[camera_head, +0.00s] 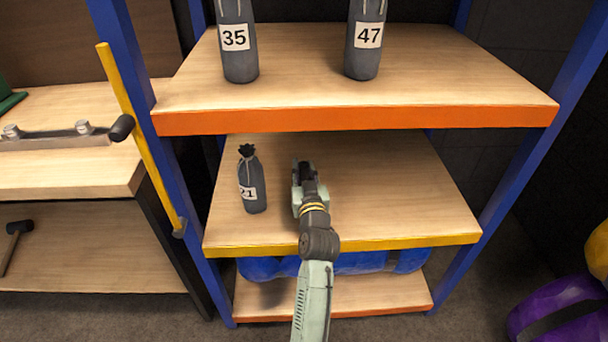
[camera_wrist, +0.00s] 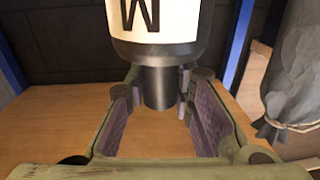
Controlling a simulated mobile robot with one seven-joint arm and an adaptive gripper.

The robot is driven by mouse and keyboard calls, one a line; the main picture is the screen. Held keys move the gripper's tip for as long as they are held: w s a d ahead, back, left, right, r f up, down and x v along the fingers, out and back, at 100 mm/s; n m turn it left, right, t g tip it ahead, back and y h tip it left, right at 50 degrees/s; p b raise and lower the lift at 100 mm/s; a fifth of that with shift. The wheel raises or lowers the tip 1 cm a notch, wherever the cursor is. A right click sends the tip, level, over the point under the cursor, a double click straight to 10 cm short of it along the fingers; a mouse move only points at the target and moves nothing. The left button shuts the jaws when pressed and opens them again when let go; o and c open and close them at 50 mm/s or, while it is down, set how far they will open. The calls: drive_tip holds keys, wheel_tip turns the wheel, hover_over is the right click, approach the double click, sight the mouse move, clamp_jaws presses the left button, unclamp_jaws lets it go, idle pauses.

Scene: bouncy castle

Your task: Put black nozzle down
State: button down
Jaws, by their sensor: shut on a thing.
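The black nozzle (camera_wrist: 158,52) fills the top middle of the wrist view, a dark cylinder with a white label bearing a black letter and a narrower end. My gripper (camera_wrist: 160,92) is shut on that narrower end, one finger on each side. In the head view my gripper (camera_head: 304,177) is over the middle shelf (camera_head: 390,195), to the right of a grey sandbag. The nozzle shows there only as a small dark shape (camera_head: 306,170), mostly hidden by my gripper. I cannot tell whether it touches the shelf.
The grey tied sandbag (camera_head: 252,185) stands close to the left. The upper shelf (camera_head: 350,118), with bags marked 35 and 47, overhangs the back. Blue posts (camera_head: 545,130) flank the rack. The middle shelf's right side is bare. Blue rolls (camera_head: 350,263) lie below.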

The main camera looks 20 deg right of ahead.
drive_tip(key=shift+f, duration=1.15)
drive_tip(key=shift+f, duration=0.1)
drive_tip(key=c, duration=1.4)
unclamp_jaws()
drive_tip(key=shift+s, duration=0.3)
drive_tip(key=s+a+b, duration=0.2)
drive_tip(key=s+b, duration=0.1)
drive_tip(key=s, duration=0.8)
drive_tip(key=shift+a, duration=0.2)
drive_tip(key=shift+s, duration=0.1)
